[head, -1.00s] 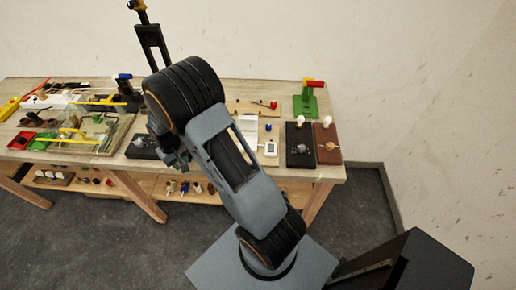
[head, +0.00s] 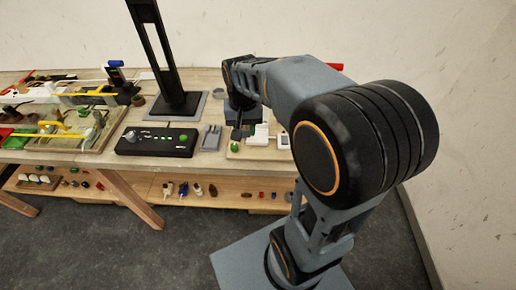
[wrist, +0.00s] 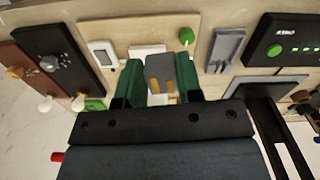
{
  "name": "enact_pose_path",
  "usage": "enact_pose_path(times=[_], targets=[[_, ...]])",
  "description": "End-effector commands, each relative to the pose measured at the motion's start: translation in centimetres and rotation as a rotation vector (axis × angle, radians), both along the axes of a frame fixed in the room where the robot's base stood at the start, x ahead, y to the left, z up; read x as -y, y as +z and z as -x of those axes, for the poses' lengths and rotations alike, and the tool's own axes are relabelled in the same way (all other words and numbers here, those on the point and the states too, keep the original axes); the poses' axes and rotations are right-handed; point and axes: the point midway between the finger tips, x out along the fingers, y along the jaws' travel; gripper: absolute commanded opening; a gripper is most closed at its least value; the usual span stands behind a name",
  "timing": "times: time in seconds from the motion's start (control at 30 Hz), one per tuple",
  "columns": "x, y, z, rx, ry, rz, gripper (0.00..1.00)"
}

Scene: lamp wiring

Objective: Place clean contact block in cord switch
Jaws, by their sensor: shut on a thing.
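In the wrist view, a grey contact block (wrist: 160,70) with two brass-coloured contacts is held between the green-padded fingers of my gripper (wrist: 158,80). The gripper is shut on it above a pale wooden board (wrist: 120,28). A white part (wrist: 147,50), perhaps the cord switch housing, lies on the board just beyond the block and is partly hidden by it. In the head view, my gripper (head: 239,132) is small and dark over the board, beside the white part (head: 260,134). I cannot tell whether the block touches anything.
A green knob (wrist: 187,37) and a white box with a dark window (wrist: 103,54) flank the white part. A grey slotted holder (wrist: 227,50) and a black panel with green lights (head: 158,142) lie to one side. A tall black post (head: 158,60) stands close by.

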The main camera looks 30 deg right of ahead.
Motion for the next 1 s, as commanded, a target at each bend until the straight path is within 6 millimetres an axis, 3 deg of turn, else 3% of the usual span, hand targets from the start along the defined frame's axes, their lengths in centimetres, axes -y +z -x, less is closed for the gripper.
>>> enact_pose_path(times=[0.03,0.2,0.33,0.47,0.7,1.0], targets=[[0.2,-0.6,1.1,0.007,-0.03,0.001,0.1],[0.4,0.3,4.0,0.003,-0.105,0.0,0.1],[0.9,0.3,4.4,-0.002,-0.133,-0.001,0.1],[2.1,-0.5,2.6,-0.007,-0.143,-0.001,0.1],[5.2,-3.2,-2.8,-0.005,-0.141,-0.001,0.1],[6.9,-7.6,-5.8,-0.002,-0.137,-0.001,0.1]])
